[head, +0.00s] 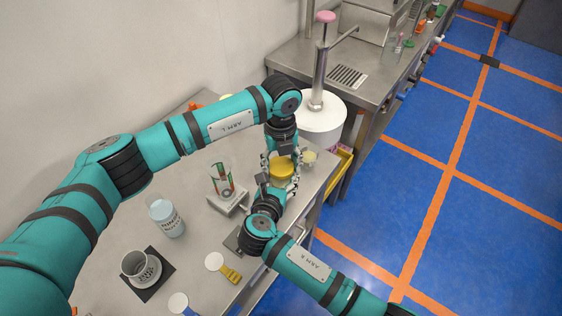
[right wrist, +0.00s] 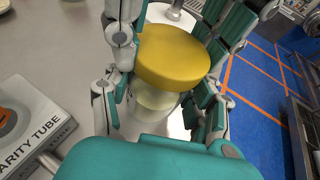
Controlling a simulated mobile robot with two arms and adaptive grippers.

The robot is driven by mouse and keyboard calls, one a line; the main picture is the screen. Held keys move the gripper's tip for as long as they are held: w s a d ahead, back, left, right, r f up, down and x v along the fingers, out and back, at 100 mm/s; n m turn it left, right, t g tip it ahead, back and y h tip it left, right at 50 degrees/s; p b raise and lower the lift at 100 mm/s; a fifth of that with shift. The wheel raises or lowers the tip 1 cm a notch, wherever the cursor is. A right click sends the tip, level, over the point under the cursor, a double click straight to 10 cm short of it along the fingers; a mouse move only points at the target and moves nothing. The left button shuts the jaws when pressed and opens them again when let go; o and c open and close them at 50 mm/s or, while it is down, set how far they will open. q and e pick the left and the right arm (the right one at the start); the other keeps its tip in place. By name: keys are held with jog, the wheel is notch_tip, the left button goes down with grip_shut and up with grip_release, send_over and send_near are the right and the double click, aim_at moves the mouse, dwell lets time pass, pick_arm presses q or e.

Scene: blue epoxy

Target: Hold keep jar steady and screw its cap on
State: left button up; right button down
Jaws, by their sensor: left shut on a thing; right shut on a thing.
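The wide yellow cap (head: 282,171) is at the right side of the steel table, and it also shows in the right wrist view (right wrist: 172,55). The clear keep jar (right wrist: 157,102) with pale contents is directly below the cap; the cap hides its mouth, so I cannot tell how far the threads engage. My left gripper (head: 282,163) comes down from above with its fingers on both sides of the cap, shut on it. My right gripper (right wrist: 157,112) reaches in low from the near side, shut around the jar. In the head view the jar is mostly hidden by my right gripper.
A small pale jar (head: 309,157) is close on the right. A white drum (head: 318,118) stands behind. Blue floor is right.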

pick_arm(q)
jog(key=o, duration=1.3)
jog(key=shift+r, duration=2.25)
notch_tip(320, 180, up, 2)
jog(key=shift+w+r+m, duration=0.15)
jog(key=shift+r+m, duration=0.05)
jog(key=shift+m, duration=0.2)
jog(key=shift+r, duration=0.55)
